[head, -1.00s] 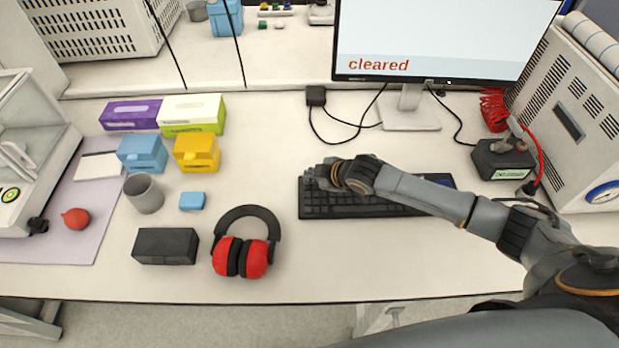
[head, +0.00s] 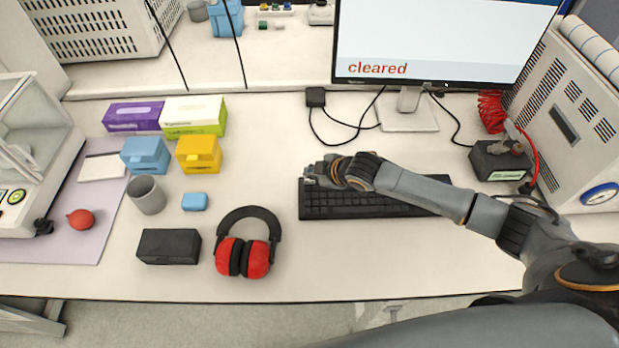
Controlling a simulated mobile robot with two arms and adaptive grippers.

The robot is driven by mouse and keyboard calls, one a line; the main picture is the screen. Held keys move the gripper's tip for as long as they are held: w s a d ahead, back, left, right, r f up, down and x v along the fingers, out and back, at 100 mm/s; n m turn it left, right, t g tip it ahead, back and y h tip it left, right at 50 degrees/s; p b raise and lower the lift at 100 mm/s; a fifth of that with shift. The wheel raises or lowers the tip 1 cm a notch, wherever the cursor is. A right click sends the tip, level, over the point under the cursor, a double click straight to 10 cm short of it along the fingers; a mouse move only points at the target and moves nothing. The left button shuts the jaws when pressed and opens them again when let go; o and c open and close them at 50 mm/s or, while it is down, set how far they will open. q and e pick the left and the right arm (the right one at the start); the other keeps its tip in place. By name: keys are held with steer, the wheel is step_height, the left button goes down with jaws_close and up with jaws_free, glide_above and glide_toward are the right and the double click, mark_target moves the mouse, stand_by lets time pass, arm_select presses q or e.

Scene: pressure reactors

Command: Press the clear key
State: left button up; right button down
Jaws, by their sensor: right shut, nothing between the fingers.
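A black keyboard (head: 375,206) lies on the white bench below the monitor. My right gripper (head: 313,174) is shut and empty over the keyboard's upper left corner. My right arm comes in from the right and covers the keyboard's upper middle part. The clear key cannot be made out, and I cannot tell whether the fingertips touch a key. The monitor (head: 440,40) shows the word "cleared" in red at its lower left. My left gripper is not in view.
Red-and-black ear defenders (head: 244,245) lie left of the keyboard. Further left are a black box (head: 168,246), a grey cup (head: 147,195) and blue and yellow boxes (head: 199,153). A black device (head: 499,160) with a red coiled hose stands at right. The bench front is clear.

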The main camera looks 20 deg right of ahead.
mark_target(312, 182)
steer(key=shift+r+p, duration=2.1)
steer(key=shift+r, duration=0.3)
steer(key=shift+f, duration=0.1)
